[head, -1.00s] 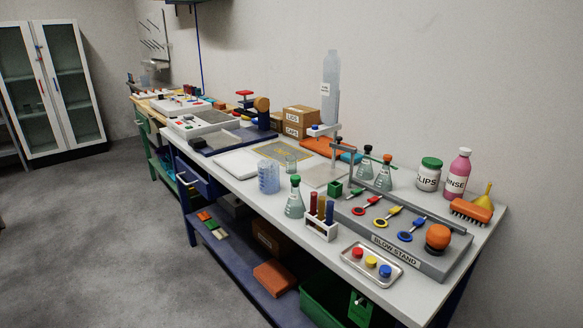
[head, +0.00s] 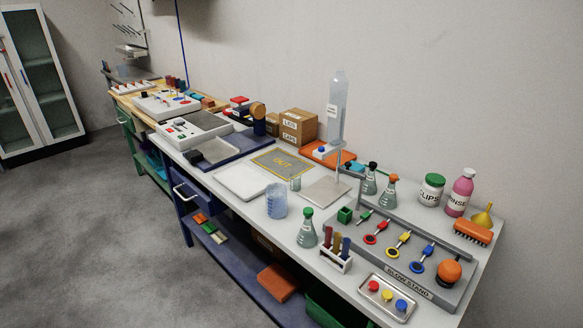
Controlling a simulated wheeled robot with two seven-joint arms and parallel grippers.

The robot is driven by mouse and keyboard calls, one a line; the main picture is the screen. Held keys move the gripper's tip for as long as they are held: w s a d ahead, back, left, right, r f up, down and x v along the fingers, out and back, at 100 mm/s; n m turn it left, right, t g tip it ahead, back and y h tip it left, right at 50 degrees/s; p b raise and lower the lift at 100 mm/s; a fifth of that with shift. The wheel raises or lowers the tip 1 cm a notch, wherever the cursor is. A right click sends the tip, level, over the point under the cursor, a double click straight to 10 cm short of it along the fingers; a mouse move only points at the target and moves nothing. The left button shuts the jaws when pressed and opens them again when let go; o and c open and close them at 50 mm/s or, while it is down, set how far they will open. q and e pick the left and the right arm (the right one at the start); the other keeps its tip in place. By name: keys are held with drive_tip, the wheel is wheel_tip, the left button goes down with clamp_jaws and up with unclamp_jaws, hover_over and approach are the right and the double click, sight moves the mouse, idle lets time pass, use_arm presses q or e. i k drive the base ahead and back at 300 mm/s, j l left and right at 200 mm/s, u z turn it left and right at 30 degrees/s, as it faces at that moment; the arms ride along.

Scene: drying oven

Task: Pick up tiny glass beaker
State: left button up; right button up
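A tiny clear glass beaker (head: 295,184) stands upright on the white bench, near the front right corner of the grey mat marked OUT (head: 279,163). A larger bluish beaker with markings (head: 276,201) stands just in front of it and to its left. Neither of my grippers shows in the head view.
A white tray (head: 242,181) lies left of the beakers. A metal plate stand (head: 326,192) with a tall bottle is on the right. A green-capped flask (head: 307,231), test-tube rack (head: 336,258) and blow stand (head: 408,267) stand nearer. Grey floor is open at left.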

sight(295, 177)
drive_tip(key=i+j+z, duration=0.1)
drive_tip(key=i+j, duration=0.15)
drive_tip(key=j, duration=0.2)
drive_tip(key=i+j+z, duration=0.1)
drive_tip(key=i+j, duration=0.15)
drive_tip(key=j, duration=0.2)
drive_tip(key=i+j+z, duration=0.15)
drive_tip(key=j, duration=0.35)
drive_tip(key=i+j+z, duration=0.1)
drive_tip(key=i+j, duration=0.2)
drive_tip(key=j, duration=0.2)
drive_tip(key=i+j+z, duration=0.1)
drive_tip(key=j, duration=0.45)
drive_tip(key=i+j+z, duration=0.1)
drive_tip(key=i+j, duration=0.15)
drive_tip(key=j, duration=0.3)
drive_tip(key=i+j+z, duration=0.1)
drive_tip(key=j, duration=0.45)
drive_tip(key=i+j+z, duration=0.15)
drive_tip(key=j, duration=0.4)
drive_tip(key=i, duration=0.05)
